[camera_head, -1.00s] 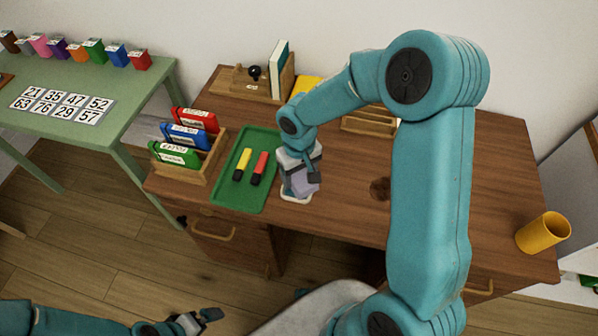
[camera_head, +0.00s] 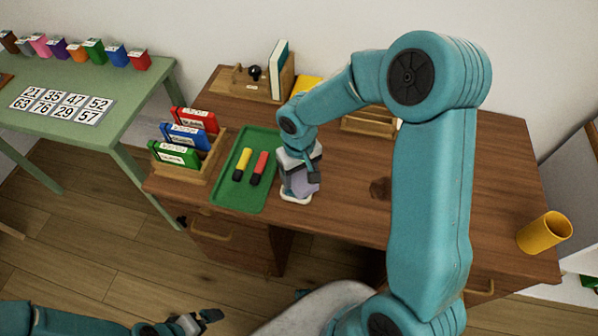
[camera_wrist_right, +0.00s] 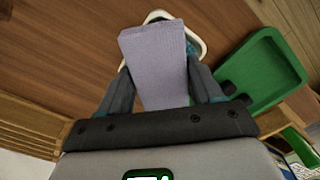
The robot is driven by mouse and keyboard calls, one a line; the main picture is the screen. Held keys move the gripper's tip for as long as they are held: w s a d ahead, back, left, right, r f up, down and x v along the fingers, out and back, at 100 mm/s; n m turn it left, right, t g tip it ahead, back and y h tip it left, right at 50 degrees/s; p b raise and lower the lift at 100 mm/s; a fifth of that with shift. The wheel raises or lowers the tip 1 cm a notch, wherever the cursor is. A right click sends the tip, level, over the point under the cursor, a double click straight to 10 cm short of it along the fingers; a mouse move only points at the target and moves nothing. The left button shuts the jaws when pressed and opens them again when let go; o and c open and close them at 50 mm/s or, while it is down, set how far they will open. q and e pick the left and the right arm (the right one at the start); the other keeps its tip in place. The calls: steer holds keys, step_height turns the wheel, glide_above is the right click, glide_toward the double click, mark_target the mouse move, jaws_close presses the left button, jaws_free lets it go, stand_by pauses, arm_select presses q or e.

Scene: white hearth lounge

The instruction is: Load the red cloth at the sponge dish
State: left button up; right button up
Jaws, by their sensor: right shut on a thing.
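My right gripper (camera_head: 300,170) is shut on a lilac-grey block (camera_head: 301,184), which looks like a sponge. In the right wrist view the block (camera_wrist_right: 156,65) sits between the two fingers. A small white dish (camera_head: 294,199) lies on the desk under the block, and its rim also shows in the right wrist view (camera_wrist_right: 201,45). I cannot tell whether the block touches the dish. I see no red cloth. My left gripper (camera_head: 200,320) is low at the picture's bottom left, away from the desk, and its opening is unclear.
A green tray (camera_head: 224,196) with a yellow and a red marker lies just left of the dish. A wooden rack (camera_head: 205,172) of red, blue and green binders stands further left. The wooden desk (camera_head: 345,205) is bare right of the dish.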

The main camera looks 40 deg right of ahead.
steer(key=shift+s, duration=0.1)
steer(key=shift+r+p, duration=2.4)
steer(key=shift+r, duration=1.05)
